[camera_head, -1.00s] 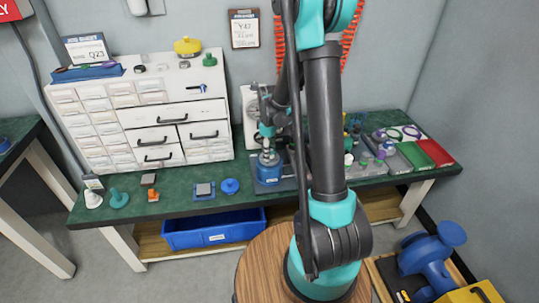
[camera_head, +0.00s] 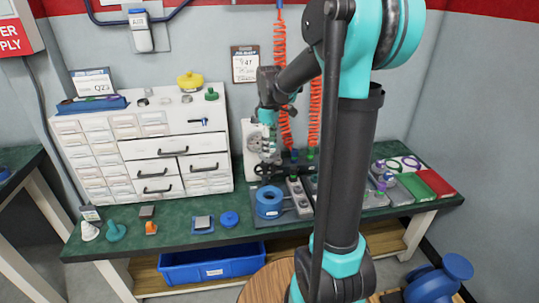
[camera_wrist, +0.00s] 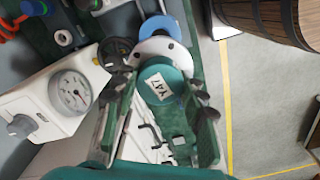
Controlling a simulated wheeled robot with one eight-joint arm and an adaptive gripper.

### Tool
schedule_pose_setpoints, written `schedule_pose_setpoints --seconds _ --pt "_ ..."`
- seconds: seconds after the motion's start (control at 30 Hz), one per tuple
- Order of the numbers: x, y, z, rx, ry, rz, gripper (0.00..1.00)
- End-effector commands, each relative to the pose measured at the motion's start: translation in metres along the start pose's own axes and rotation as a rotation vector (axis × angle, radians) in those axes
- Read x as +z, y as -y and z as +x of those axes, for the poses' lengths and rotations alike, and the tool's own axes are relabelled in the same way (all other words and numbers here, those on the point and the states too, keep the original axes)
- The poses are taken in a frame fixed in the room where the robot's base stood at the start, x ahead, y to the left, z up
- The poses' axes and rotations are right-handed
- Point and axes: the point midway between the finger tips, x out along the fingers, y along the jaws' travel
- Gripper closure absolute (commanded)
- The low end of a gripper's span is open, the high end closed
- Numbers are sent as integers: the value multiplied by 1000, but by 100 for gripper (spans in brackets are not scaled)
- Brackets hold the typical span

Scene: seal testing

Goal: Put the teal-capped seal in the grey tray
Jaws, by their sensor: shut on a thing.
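My gripper (camera_head: 269,142) is raised above the bench, in front of a white gauge panel. In the wrist view my gripper (camera_wrist: 167,90) is shut on the teal-capped seal (camera_wrist: 160,78), whose cap has a white label and sits at a pale flange with holes. In the head view the seal is too small to make out clearly. The grey tray (camera_head: 399,197) lies at the right of the bench, left of a green tray and a red tray. It is apart from my gripper.
A blue ring-shaped fixture (camera_head: 269,203) stands on the bench below my gripper. A white drawer cabinet (camera_head: 175,150) fills the left side. The gauge (camera_wrist: 69,91) shows close by in the wrist view. Several small parts (camera_head: 385,175) crowd the right side near the trays.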

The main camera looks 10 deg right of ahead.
Motion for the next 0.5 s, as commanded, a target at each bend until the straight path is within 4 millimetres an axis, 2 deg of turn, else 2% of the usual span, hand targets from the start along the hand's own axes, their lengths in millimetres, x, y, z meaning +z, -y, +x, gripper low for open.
schedule_pose_setpoints --seconds 0.5 --pt "0 0 -27 0 0 0 100"
